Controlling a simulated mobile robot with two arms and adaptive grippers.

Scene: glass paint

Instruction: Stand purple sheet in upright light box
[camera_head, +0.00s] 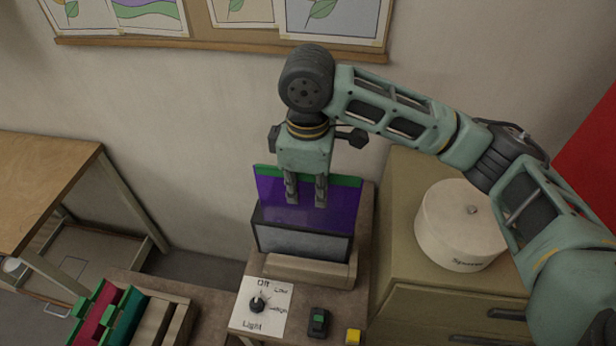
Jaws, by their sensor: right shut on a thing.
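The purple sheet (268,191) stands upright with a green strip along its top edge. Its lower part is hidden behind the dark-framed front of the upright light box (303,240), so I cannot tell whether it touches the bottom. My right gripper (306,198) comes down from above and is shut on the sheet near its top middle, with the fingers reaching down over its front face. The light box's grey panel faces me and looks unlit. My left gripper is not in view.
A rack (150,325) with a green-edged red sheet (96,319) is at the lower left. A light dial panel (262,306), a black-and-green device (318,321) and a yellow block (352,337) are in front. A white drum (458,230) stands on the cabinet (405,270) at right.

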